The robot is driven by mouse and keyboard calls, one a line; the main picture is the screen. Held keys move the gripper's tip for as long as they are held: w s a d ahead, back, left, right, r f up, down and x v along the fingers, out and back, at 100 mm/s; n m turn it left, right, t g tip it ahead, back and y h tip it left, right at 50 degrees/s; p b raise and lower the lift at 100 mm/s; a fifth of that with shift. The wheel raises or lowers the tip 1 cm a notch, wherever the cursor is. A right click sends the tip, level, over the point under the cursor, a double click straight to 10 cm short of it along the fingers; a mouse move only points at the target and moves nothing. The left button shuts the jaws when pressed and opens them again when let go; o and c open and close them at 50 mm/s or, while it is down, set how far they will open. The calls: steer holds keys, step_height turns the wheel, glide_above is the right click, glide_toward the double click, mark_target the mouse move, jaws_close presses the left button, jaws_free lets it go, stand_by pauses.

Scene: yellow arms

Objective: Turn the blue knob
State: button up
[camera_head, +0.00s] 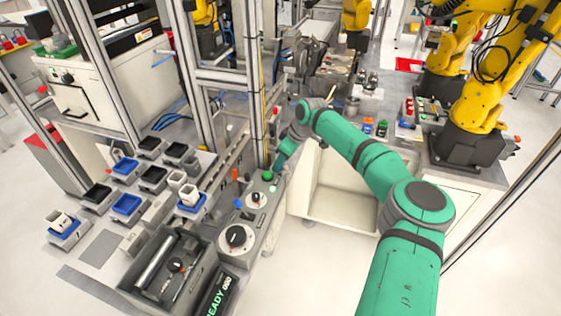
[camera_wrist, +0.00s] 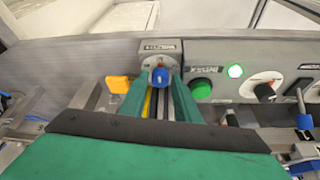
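The blue knob (camera_wrist: 160,75) sits on a small grey labelled box at the top middle of the wrist view. My gripper (camera_wrist: 158,85) points at it, with one green fingertip to its left and one to its right. The fingers are apart, and a narrow gap seems to show on each side of the knob. Whether the fingertips reach around the knob or stop just short of it, I cannot tell. In the head view my gripper (camera_head: 281,162) is at the far end of the control panel, and I cannot make out the blue knob there.
A green button (camera_wrist: 201,89), a lit green lamp (camera_wrist: 235,71) and a white dial with a black knob (camera_wrist: 264,91) lie right of the blue knob. A yellow part (camera_wrist: 118,84) is close on its left. Trays (camera_head: 127,204) stand left of the panel (camera_head: 243,213).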

steer(key=shift+d, duration=0.1)
jaws_close()
steer(key=shift+s+m, duration=0.1)
steer(key=shift+m, duration=0.5)
steer(key=shift+s+a+m+t+h, duration=0.1)
steer(key=shift+m+t+h, duration=0.15)
steer(key=shift+m, duration=0.5)
steer(key=shift+w+a+m+t+h, duration=0.15)
steer(key=shift+m+t, duration=0.15)
steer(key=shift+m, duration=0.5)
steer(key=shift+s+a+m+t+h, duration=0.15)
steer(key=shift+m+t+h, duration=0.1)
steer(key=shift+m, duration=0.5)
steer(key=m, duration=0.2)
steer(key=m+h, duration=0.1)
steer(key=m, duration=0.1)
steer(key=shift+t+h, duration=0.25)
steer(key=shift+t, duration=0.05)
steer(key=shift+m+h, duration=0.5)
steer(key=shift+m, duration=0.6)
steer(key=shift+r, duration=0.1)
